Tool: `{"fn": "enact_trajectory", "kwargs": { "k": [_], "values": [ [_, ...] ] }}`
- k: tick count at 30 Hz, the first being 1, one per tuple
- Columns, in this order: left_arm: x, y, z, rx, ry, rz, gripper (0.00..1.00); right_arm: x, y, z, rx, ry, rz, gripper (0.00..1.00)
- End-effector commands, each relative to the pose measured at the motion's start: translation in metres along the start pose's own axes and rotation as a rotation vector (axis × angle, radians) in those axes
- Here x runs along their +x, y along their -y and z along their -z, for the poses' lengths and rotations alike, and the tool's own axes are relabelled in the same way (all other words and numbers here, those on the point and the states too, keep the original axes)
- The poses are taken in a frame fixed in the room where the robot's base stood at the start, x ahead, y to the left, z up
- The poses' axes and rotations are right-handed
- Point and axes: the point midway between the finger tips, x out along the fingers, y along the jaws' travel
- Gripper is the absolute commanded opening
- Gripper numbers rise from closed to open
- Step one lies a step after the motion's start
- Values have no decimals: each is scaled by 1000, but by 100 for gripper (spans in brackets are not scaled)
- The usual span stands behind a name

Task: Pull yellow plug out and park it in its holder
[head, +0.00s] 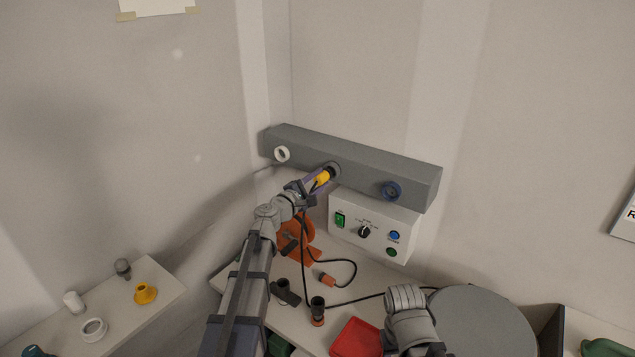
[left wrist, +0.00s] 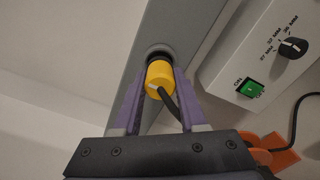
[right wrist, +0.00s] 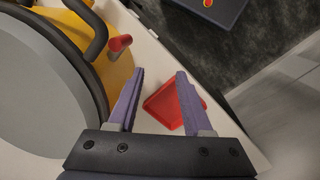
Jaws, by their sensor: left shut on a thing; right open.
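The yellow plug (head: 323,177) is at the middle dark port of the grey bar (head: 365,167) on the wall. In the left wrist view the plug (left wrist: 160,76) has a dark cable trailing from it and its front end meets the dark round port (left wrist: 158,52). My left gripper (head: 318,181) is shut on the plug, with a purple finger on each side. My right gripper (right wrist: 160,75) is open and empty, above the bench. I cannot make out which thing is the plug's holder.
A white control box (head: 375,229) hangs below the bar. An orange piece (head: 293,238), a looped cable and a red tray (head: 356,339) are on the bench.

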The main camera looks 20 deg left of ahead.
Motion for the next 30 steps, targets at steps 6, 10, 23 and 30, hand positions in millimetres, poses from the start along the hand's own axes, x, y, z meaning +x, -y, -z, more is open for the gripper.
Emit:
{"fn": "enact_trajectory", "kwargs": {
  "k": [6,10,23,30],
  "values": [
    [6,0,0,0,1,0,0,0,0,0,0,0,0,50],
    [9,0,0,0,1,0,0,0,0,0,0,0,0,50],
    [19,0,0,0,1,0,42,0,0,0,0,0,0,50],
    [18,0,0,0,1,0,69,0,0,0,0,0,0,50]
  ]
}}
